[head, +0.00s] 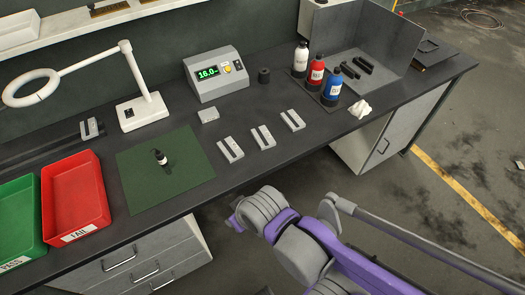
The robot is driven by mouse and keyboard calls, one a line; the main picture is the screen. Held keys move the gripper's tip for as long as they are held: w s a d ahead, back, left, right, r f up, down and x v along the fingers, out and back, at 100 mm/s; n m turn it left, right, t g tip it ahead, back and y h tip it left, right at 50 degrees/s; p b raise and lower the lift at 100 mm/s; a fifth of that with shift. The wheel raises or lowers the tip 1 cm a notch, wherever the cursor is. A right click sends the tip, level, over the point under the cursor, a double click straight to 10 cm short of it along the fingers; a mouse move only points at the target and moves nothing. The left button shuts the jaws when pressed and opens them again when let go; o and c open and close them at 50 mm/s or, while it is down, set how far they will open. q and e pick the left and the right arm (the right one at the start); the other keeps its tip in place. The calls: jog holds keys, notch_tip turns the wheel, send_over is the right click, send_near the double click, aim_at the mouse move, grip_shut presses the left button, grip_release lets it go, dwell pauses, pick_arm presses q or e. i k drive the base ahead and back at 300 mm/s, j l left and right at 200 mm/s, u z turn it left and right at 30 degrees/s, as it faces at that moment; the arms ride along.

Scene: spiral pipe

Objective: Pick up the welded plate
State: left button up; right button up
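Several small grey metal plates with a dark lengthwise line lie on the dark workbench. Three stand in a slanting row: a left plate (230,150), a middle plate (263,138) and a right plate (292,120). A similar grey piece (90,128) is at the far left, by the dark rail. I cannot tell which of them is the welded plate. My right arm, purple and grey, comes in from the lower right. Its far end (236,221) is in front of the bench edge, apart from the plates; its fingers cannot be made out. My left gripper is not in view.
Red FAIL (98,222) and green PASS (10,262) trays are left. Behind stand a ring lamp (143,108), a display box (218,84) and several bottles (316,75). A small light block (208,115) lies mid-bench.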

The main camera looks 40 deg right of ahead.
aim_at(261, 136)
jog(key=k+l+z, duration=0.1)
jog(key=z, duration=1.35)
jog(key=i+l+z, duration=0.15)
jog(key=i+l, duration=0.35)
